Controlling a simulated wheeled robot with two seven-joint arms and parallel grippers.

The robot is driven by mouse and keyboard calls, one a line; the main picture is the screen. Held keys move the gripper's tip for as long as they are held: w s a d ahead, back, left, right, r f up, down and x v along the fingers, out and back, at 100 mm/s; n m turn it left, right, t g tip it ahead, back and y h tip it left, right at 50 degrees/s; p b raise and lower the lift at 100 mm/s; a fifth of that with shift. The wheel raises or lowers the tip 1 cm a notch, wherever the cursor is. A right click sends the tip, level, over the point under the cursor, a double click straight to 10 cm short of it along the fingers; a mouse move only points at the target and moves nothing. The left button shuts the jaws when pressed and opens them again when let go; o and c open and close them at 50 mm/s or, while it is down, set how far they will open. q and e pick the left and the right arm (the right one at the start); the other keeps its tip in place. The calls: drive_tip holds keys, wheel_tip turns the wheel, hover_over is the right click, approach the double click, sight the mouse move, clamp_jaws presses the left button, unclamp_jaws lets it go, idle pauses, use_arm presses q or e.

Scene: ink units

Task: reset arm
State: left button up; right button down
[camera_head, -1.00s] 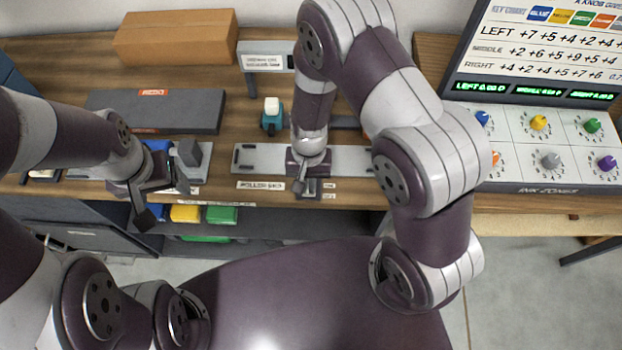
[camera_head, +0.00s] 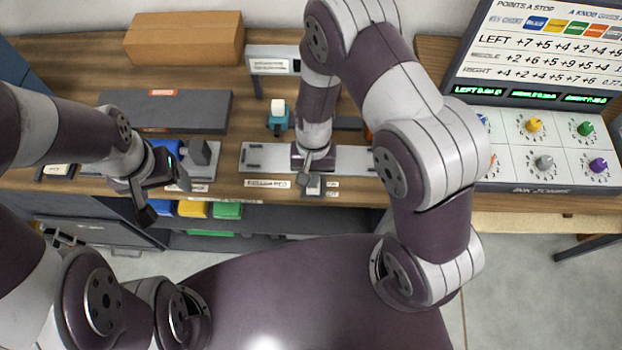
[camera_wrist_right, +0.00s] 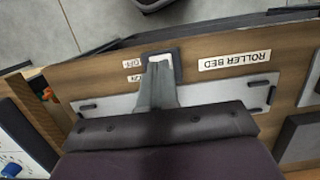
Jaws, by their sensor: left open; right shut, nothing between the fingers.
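My right gripper (camera_head: 308,178) points down over the front part of the light grey roller bed plate (camera_head: 262,158), at a small switch (camera_head: 314,187) by the bench's front edge. In the right wrist view its fingers (camera_wrist_right: 159,75) are shut with nothing between them, and their tips overlap the switch; I cannot tell whether they touch it. The labels OFF and ROLLER BED (camera_wrist_right: 235,61) lie beside it. My left gripper (camera_head: 165,200) is open and empty at the left, near the bench's front edge, beside a blue and grey unit (camera_head: 199,155).
A cardboard box (camera_head: 183,38) and a long grey block (camera_head: 165,110) stand at the back left. A teal and white part (camera_head: 277,117) stands behind the plate. A console with coloured knobs (camera_head: 545,150) and a score board (camera_head: 540,60) fill the right. Coloured bins (camera_head: 193,209) sit below the bench.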

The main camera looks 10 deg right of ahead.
wheel_tip(320, 180, up, 10)
drive_tip(key=s+b, duration=0.1)
drive_tip(key=s, duration=0.1)
use_arm(q)
drive_tip(key=f+b, duration=0.2)
drive_tip(key=shift+s+a+f, duration=0.1)
drive_tip(key=shift+s+f, duration=0.25)
drive_tip(key=shift+f, duration=0.05)
use_arm(e)
drive_tip(key=s+d+r+n+t, duration=0.2)
drive_tip(key=d+r+n+t, duration=0.1)
drive_tip(key=d+r, duration=0.3)
drive_tip(key=shift+s+d+n+t+h, duration=0.3)
drive_tip(key=shift+d, duration=0.65)
use_arm(q)
drive_tip(key=shift+s, duration=0.1)
use_arm(e)
drive_tip(key=shift+s+r, duration=0.15)
